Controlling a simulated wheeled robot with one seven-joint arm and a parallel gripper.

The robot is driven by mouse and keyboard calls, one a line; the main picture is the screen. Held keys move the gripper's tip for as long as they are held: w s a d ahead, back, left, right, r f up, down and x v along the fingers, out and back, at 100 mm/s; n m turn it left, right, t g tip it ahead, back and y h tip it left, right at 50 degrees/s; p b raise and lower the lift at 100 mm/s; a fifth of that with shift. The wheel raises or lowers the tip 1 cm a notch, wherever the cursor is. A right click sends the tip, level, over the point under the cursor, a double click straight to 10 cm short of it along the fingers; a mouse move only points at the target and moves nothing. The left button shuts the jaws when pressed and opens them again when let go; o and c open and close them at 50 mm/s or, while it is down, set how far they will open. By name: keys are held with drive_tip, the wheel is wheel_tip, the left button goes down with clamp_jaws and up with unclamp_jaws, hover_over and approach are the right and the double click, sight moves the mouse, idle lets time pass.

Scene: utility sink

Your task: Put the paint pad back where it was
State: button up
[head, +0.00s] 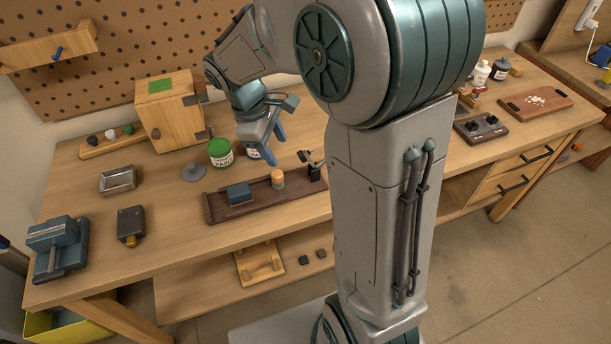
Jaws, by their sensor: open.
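I cannot tell for sure which thing is the paint pad. One candidate is a small blue-grey block (239,193) on the left part of a long dark wooden tray (258,203). Another is a dark block with an orange-brown end (131,222), lying on the bench further left. My gripper (275,148) is open, with fingers pointing down and right, above the bench behind the tray. I see nothing held between its fingers. A pale labelled container (253,153) is partly hidden by the gripper.
A short wooden cylinder (278,179) is on the tray. A wooden box (168,115), metal dish (118,180) and vise (58,245) are further left. My arm hides the bench's middle.

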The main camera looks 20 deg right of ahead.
drive_tip(key=s+d+r+m+t+y, duration=0.1)
drive_tip(key=s+r+m+t, duration=0.1)
drive_tip(key=s+m, duration=0.3)
drive_tip(key=s+d+r+m+t+y, duration=0.1)
drive_tip(key=s+m, duration=0.4)
drive_tip(key=s, duration=0.6)
wheel_tip(320, 180, up, 2)
drive_tip(key=shift+t+y, duration=0.4)
drive_tip(key=shift+y, duration=0.3)
